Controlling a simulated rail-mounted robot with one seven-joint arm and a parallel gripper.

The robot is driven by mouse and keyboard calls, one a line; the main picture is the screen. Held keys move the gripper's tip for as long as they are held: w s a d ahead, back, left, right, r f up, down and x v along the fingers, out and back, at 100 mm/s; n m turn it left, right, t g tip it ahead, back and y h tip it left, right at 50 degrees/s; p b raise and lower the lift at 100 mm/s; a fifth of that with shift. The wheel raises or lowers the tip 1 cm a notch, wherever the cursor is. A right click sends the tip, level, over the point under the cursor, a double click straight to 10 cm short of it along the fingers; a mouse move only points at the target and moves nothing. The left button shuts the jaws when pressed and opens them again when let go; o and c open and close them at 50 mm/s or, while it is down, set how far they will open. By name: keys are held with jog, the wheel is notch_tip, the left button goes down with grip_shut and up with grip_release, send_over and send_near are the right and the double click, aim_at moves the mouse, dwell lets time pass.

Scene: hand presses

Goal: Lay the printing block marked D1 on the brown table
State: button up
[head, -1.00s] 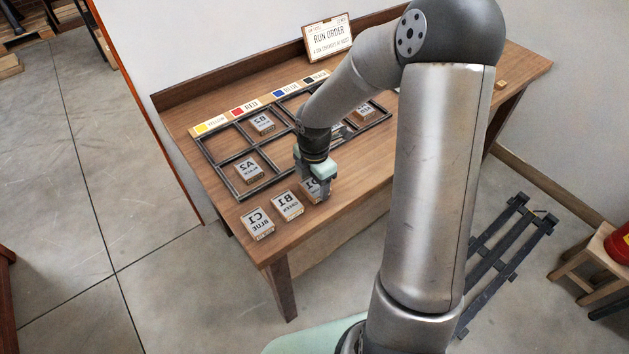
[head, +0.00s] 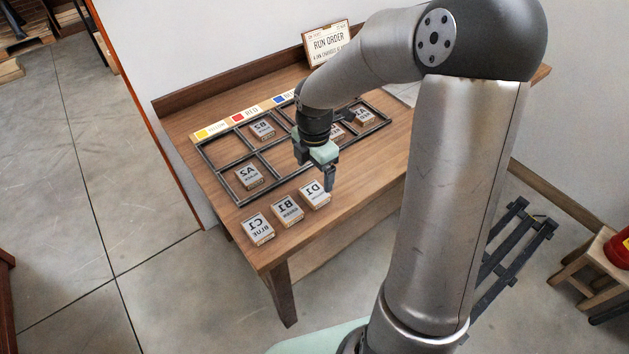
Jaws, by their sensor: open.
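The printing block marked D1 (head: 314,195) lies face up on the brown table (head: 356,209), near its front edge, at the right end of a row of blocks. My gripper (head: 328,182) is open and empty. It hangs over the table just above and to the right of D1 in the head view, apart from the block as far as I can tell. D1's label shows clearly.
Blocks B1 (head: 287,210) and C1 (head: 257,229) lie left of D1. A dark divided frame (head: 232,189) behind holds several blocks, including A2 (head: 249,177) and B2 (head: 263,130). A "Run order" sign (head: 328,42) stands at the back.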

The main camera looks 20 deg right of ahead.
notch_tip(320, 180, up, 5)
jog(key=s+r+m, duration=0.1)
jog(key=s+m, duration=0.9)
jog(key=m, duration=0.1)
jog(key=s+r+m, duration=0.2)
jog(key=s+m, duration=0.9)
jog(key=shift+a+r, duration=0.25)
jog(key=shift+a, duration=0.1)
